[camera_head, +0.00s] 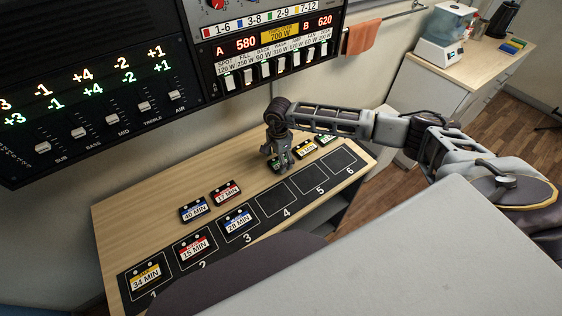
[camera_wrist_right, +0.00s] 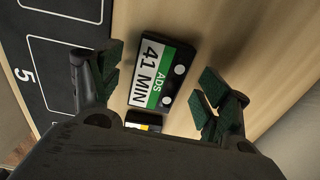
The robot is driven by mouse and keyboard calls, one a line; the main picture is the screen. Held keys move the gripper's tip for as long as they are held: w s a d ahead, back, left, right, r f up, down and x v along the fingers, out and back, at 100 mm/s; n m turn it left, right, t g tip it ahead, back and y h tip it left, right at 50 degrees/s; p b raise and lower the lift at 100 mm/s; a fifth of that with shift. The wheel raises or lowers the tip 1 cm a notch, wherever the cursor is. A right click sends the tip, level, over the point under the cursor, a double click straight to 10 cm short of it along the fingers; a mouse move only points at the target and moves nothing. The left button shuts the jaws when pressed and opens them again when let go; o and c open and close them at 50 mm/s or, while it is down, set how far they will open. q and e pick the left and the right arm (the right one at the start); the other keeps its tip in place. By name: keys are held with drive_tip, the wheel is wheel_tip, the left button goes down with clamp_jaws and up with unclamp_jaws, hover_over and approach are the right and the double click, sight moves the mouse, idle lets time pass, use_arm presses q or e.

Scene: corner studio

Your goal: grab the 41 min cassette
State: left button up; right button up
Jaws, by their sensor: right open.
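The 41 min cassette (camera_wrist_right: 158,72) is black with a white and green label reading ADS 41 MIN. In the right wrist view it lies on the wooden top between the two dark green finger pads of my right gripper (camera_wrist_right: 162,88), with gaps on both sides. In the head view my right gripper (camera_head: 277,166) points down over the back row of cassettes and hides most of this one. The gripper is open and holds nothing. My left gripper is out of view.
A yellow-label cassette (camera_head: 303,148) lies right beside it, with a green-label one (camera_head: 327,139) beyond. Slots 1 to 3 hold cassettes; slots 4, 5 (camera_head: 314,186) and 6 are empty. Two cassettes (camera_head: 194,208) lie farther left. A control panel (camera_head: 270,70) hangs above.

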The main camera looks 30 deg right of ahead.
drive_tip(key=shift+f, duration=0.5)
drive_tip(key=c, duration=1.1)
